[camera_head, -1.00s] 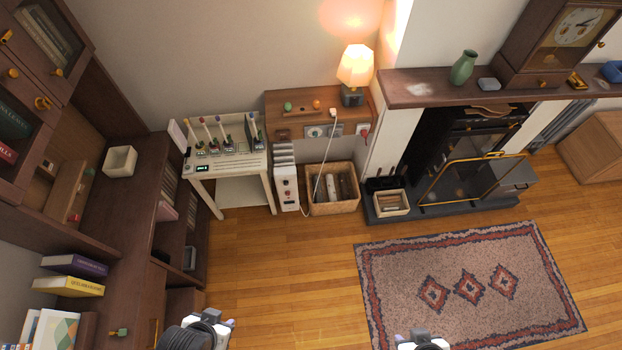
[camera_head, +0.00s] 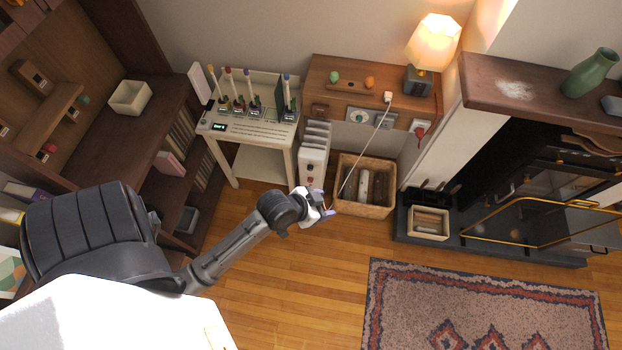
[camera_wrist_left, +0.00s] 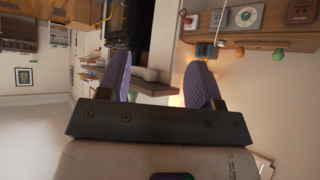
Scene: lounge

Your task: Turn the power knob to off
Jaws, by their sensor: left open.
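A white heater (camera_head: 313,158) stands on the floor between the white side table and the wicker basket. Its front panel carries a small dark knob (camera_head: 310,167) and a reddish one (camera_head: 310,180) below it; which is the power knob, and how it is set, is too small to tell. My left gripper (camera_head: 327,212) is open and empty, in front of and below the heater's face in the head view. Its purple fingertips stand apart in the left wrist view (camera_wrist_left: 160,78), which does not clearly show the heater. My right gripper is not in view.
A wicker basket (camera_head: 364,206) with rolled items stands right of the heater, and a pale cord hangs over it. The white side table (camera_head: 235,133) is on the left. A wall shelf (camera_head: 330,72) with a lamp (camera_head: 431,47) is above. The wooden floor (camera_head: 290,285) in front is clear.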

